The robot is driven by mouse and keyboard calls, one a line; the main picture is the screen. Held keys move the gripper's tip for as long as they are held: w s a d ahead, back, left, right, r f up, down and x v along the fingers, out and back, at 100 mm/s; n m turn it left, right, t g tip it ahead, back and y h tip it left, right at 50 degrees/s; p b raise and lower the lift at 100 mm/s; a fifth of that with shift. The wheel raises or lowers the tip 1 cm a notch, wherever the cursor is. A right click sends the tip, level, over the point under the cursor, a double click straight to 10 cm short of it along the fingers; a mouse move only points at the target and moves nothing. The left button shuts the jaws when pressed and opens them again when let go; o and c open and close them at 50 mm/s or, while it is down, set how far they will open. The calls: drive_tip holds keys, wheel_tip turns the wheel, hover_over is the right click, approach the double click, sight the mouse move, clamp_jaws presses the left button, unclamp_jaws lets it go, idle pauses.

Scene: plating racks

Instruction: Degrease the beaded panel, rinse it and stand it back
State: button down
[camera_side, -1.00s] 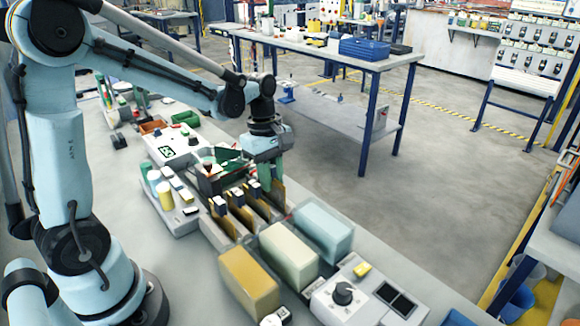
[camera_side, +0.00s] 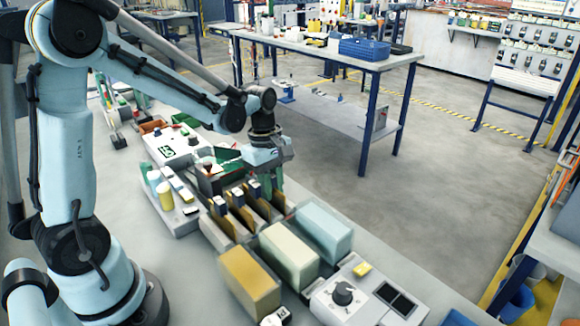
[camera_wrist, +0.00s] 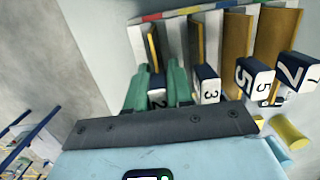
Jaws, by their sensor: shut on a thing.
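My gripper (camera_side: 276,183) is at the far end of the panel rack in the side view. In the wrist view its green fingers (camera_wrist: 156,92) are shut on the panel tagged 2 (camera_wrist: 153,50), at the top by its dark tag. That panel stands in the rack (camera_wrist: 180,18). Beside it stand brown panels tagged 3 (camera_wrist: 196,45), 5 (camera_wrist: 236,40) and 7 (camera_wrist: 274,38). In the side view the other tagged panels (camera_side: 238,198) stand in a row, and the held one is mostly hidden by the fingers. I cannot make out beads on any panel.
Three block-shaped tanks stand in front of the rack: yellow (camera_side: 250,282), cream (camera_side: 288,256) and light blue (camera_side: 324,232). A control box with a black knob (camera_side: 344,292) stands to their right. A tray with cylinders (camera_side: 165,195) is left of the rack.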

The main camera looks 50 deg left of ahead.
drive_tip(key=c, duration=0.9)
unclamp_jaws()
drive_tip(key=r, duration=0.4)
drive_tip(key=a+r, duration=0.1)
drive_tip(key=r, duration=0.7)
drive_tip(key=shift+a, duration=0.2)
drive_tip(key=s+d+f+m+t, duration=0.1)
drive_tip(key=s+d+m+t, duration=0.1)
drive_tip(key=m, duration=0.4)
drive_tip(key=s+d+f+m+t+y, duration=0.1)
drive_tip(key=s+d+m+t, duration=0.1)
drive_tip(key=m, duration=0.4)
drive_tip(key=s+d+f+m+t, duration=0.1)
drive_tip(key=s+d+m+t, duration=0.1)
drive_tip(key=m, duration=0.4)
drive_tip(key=shift+s+d+f+t, duration=0.1)
drive_tip(key=shift+s+f+t, duration=0.15)
drive_tip(key=shift+s+t, duration=0.35)
